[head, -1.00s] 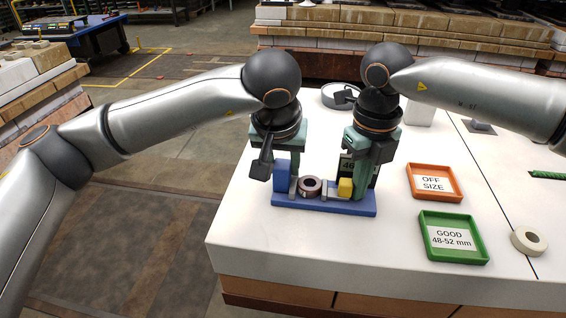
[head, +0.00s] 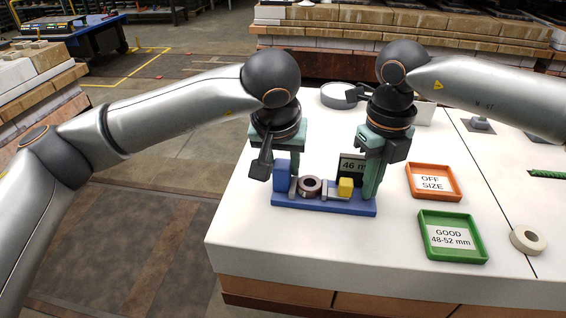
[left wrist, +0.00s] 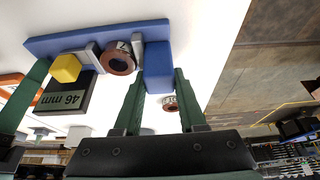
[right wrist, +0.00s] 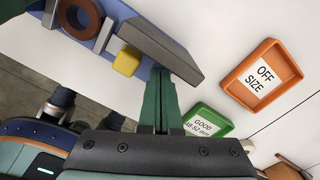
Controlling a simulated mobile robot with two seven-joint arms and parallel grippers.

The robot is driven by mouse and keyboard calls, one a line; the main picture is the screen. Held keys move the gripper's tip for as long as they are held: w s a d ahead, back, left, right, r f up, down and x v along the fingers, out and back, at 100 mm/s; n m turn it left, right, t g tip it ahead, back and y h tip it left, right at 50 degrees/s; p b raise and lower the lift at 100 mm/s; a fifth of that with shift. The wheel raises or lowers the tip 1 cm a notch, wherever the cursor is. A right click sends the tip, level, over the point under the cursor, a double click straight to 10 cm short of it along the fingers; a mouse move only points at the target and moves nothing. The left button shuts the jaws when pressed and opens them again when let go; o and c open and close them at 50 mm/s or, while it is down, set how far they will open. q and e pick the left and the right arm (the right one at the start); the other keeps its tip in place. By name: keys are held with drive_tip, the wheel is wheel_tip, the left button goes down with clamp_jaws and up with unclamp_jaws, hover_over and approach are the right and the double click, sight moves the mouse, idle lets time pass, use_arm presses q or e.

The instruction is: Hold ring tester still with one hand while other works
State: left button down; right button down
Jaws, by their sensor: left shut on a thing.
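The ring tester has a blue base (head: 335,207), a blue end block (head: 281,175), grey jaws, a yellow button (head: 346,187) and a dark display (head: 352,167) reading 46 mm. A brown ring (head: 309,187) sits between the jaws; it also shows in the left wrist view (left wrist: 117,63). My left gripper (left wrist: 160,85) is shut on the blue end block, one finger on each side. My right gripper (head: 371,192) has its fingers together and empty, beside the display end of the tester. I cannot tell whether it touches the tester. The right wrist view shows its closed fingertips (right wrist: 160,75).
An orange OFF SIZE tray (head: 434,182) and a green GOOD 48-52 mm tray (head: 453,237) lie right of the tester, both empty. A pale ring (head: 528,239) lies further right. Another brown ring (left wrist: 170,103) shows beyond the left fingers. A round grey dish (head: 338,96) stands behind.

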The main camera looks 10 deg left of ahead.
use_arm(q)
drive_tip(key=shift+r, duration=0.1)
use_arm(e)
wheel_tip(320, 180, up, 7)
drive_tip(key=shift+f, duration=0.2)
idle(0.4)
use_arm(q)
drive_tip(key=shift+c, duration=2)
unclamp_jaws()
